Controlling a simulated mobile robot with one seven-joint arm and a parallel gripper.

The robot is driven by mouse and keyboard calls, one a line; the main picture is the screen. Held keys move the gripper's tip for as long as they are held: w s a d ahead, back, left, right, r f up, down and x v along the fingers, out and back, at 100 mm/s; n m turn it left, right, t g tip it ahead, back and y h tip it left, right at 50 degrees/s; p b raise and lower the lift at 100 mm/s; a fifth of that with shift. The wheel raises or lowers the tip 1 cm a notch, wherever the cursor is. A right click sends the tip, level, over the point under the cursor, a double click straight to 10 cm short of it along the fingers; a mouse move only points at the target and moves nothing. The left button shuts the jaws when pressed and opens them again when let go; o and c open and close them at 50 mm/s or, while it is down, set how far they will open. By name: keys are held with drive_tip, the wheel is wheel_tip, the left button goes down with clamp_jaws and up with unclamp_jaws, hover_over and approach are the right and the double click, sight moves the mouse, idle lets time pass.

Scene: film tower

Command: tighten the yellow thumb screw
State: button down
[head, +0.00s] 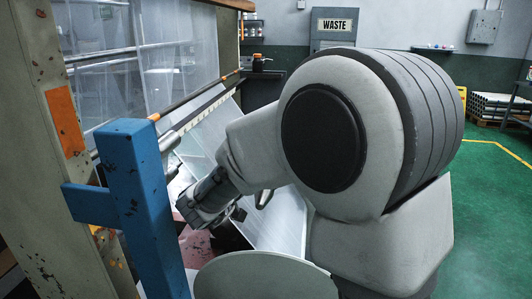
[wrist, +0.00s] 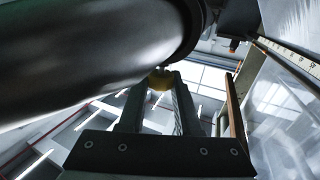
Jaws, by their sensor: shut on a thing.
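The yellow thumb screw (wrist: 160,80) shows in the wrist view as a small yellow knob between the tips of my gripper (wrist: 160,88). The two dark fingers are shut on it, one at each side. It sits just under a large dark, glossy roller (wrist: 85,55) that fills the upper left. In the head view my gripper (head: 190,208) reaches down and left beside the machine, behind the blue post. The screw is hidden there, and the fingertips are hard to make out. How far the screw is turned in cannot be told.
A blue post (head: 145,205) with a side bracket stands close in front of the gripper. A cream machine frame (head: 60,130) and clear film sheets (head: 150,50) are at left. A scale rail (wrist: 290,55) runs at the wrist view's right. Green floor (head: 490,200) is open at right.

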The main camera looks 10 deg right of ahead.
drive_tip(key=shift+r, duration=0.1)
drive_tip(key=c, duration=0.6)
unclamp_jaws()
drive_tip(key=shift+w, duration=0.1)
wheel_tip(320, 180, up, 5)
drive_tip(key=shift+f+p, duration=0.2)
drive_tip(key=shift+p, duration=0.45)
drive_tip(key=s+d+r+p, duration=0.1)
drive_tip(key=s+d+r, duration=0.5)
drive_tip(key=d, duration=0.4)
drive_tip(key=shift+r, duration=0.15)
